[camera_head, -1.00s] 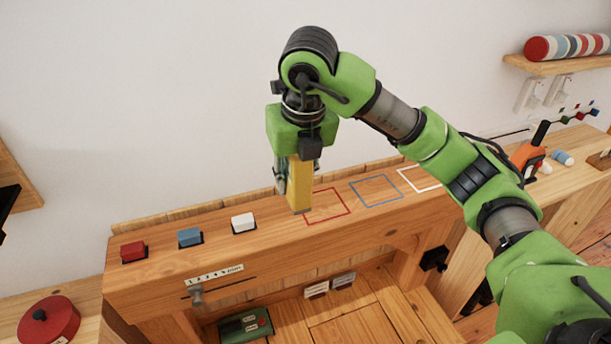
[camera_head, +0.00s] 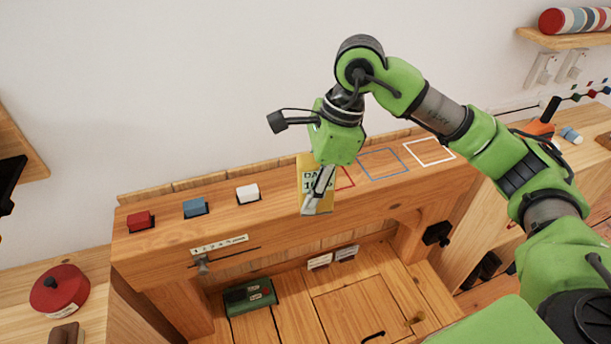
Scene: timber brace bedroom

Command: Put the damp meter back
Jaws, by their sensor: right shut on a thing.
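The damp meter (camera_head: 306,172) is a yellow block with dark print on its face, partly covered by a finger. My right gripper (camera_head: 319,190) is shut on it. It holds the meter roughly upright at the front part of the wooden bench top, in front of the red outlined square (camera_head: 347,178). I cannot tell whether the meter's bottom touches the wood. The gripper and meter hide much of the red square. My left gripper is not in view.
Red (camera_head: 139,221), blue (camera_head: 195,207) and white (camera_head: 247,194) blocks sit along the bench top (camera_head: 275,209). Blue (camera_head: 383,164) and white (camera_head: 430,152) outlined squares are empty. A green box (camera_head: 249,297) lies in the recess below. A striped roll (camera_head: 575,19) rests on a shelf.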

